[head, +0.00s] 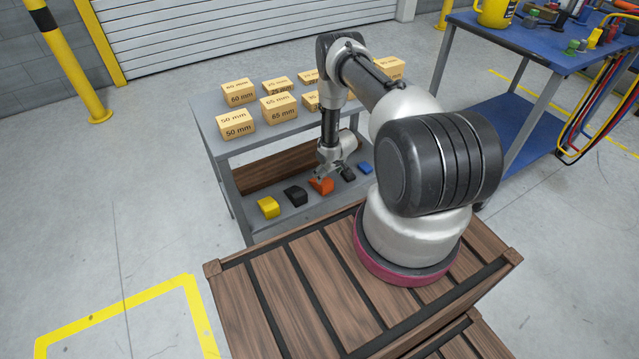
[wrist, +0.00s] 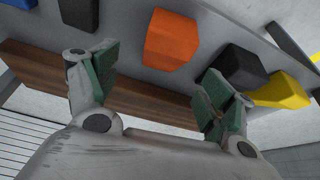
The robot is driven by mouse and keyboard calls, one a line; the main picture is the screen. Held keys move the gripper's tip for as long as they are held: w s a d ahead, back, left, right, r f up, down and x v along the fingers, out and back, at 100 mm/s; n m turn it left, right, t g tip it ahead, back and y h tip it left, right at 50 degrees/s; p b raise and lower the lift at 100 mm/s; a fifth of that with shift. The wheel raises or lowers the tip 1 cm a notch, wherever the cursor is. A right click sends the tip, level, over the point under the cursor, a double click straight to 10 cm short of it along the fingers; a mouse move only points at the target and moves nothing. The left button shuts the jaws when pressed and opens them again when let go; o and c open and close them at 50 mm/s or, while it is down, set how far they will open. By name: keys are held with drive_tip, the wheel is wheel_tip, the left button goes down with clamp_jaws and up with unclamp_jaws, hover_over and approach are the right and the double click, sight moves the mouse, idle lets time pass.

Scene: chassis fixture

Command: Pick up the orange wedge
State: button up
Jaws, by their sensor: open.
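The orange wedge (head: 321,186) lies on the grey lower shelf, in a row between black wedges. It also shows in the wrist view (wrist: 171,40), at the top centre. My gripper (head: 324,173) is just above and behind the orange wedge in the head view. In the wrist view my gripper (wrist: 152,88) has its two green-padded fingers spread wide. The space between the fingers is empty, and the orange wedge shows beyond the fingertips. In the head view the gripper hides part of the wedge's upper side.
A yellow wedge (head: 268,207) and a black wedge (head: 295,195) lie left of the orange one. Another black wedge (head: 348,174) and a blue wedge (head: 365,167) lie right. The upper shelf (head: 222,143) holds several labelled blocks. A wooden board (head: 285,169) runs behind the row.

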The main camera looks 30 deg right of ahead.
drive_tip(key=x, duration=0.7)
drive_tip(key=shift+s+a+f, duration=0.15)
drive_tip(key=shift+a+f, duration=0.1)
drive_tip(key=shift+f, duration=0.15)
drive_tip(key=c, duration=1.4)
